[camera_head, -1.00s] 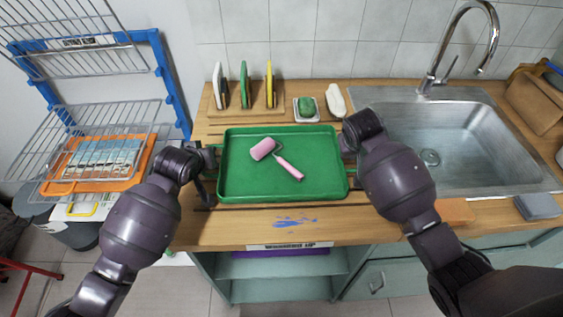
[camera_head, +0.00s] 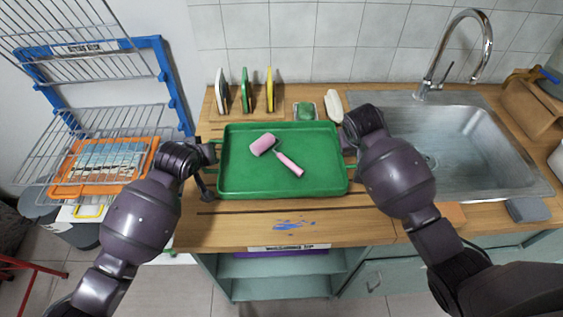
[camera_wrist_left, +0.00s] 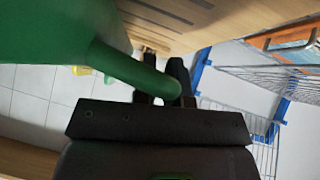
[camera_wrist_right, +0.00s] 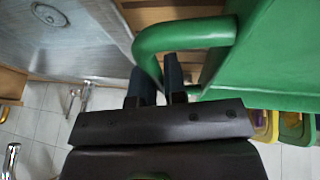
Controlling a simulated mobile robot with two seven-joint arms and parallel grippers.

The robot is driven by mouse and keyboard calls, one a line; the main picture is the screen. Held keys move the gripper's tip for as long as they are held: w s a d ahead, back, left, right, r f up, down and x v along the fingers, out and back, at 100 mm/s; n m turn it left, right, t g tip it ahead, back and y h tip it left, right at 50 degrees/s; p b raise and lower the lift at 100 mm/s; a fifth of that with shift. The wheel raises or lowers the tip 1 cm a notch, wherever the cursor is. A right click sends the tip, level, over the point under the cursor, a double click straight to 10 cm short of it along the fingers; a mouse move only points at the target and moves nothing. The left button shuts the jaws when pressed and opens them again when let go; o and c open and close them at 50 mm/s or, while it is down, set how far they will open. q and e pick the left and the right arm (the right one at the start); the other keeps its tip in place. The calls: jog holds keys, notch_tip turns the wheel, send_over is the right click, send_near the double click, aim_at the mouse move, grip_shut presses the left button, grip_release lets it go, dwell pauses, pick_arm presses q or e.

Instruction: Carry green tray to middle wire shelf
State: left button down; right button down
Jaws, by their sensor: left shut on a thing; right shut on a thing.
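The green tray (camera_head: 235,180) is level over the wooden counter, with a pink paint roller (camera_head: 277,155) lying in it. My left gripper (camera_head: 212,155) is shut on the tray's left handle (camera_wrist_left: 150,75). My right gripper (camera_head: 347,145) is shut on its right handle (camera_wrist_right: 185,35). The tray looks slightly raised off the counter. The wire rack with a blue frame (camera_head: 172,85) stands to the left. One wire shelf (camera_head: 125,118) of it shows at mid height, with another wire shelf (camera_head: 75,65) above it.
An orange tray (camera_head: 75,189) with a patterned panel lies low in the rack. The sink (camera_head: 470,140) is at right. A dark bin (camera_head: 75,232) stands below the rack.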

pick_arm(q)
jog(key=shift+r+p, duration=0.5)
jog(key=shift+r, duration=0.15)
pick_arm(e)
jog(key=shift+r, duration=0.65)
pick_arm(q)
jog(key=shift+f, duration=0.1)
pick_arm(e)
jog(key=shift+f, duration=0.1)
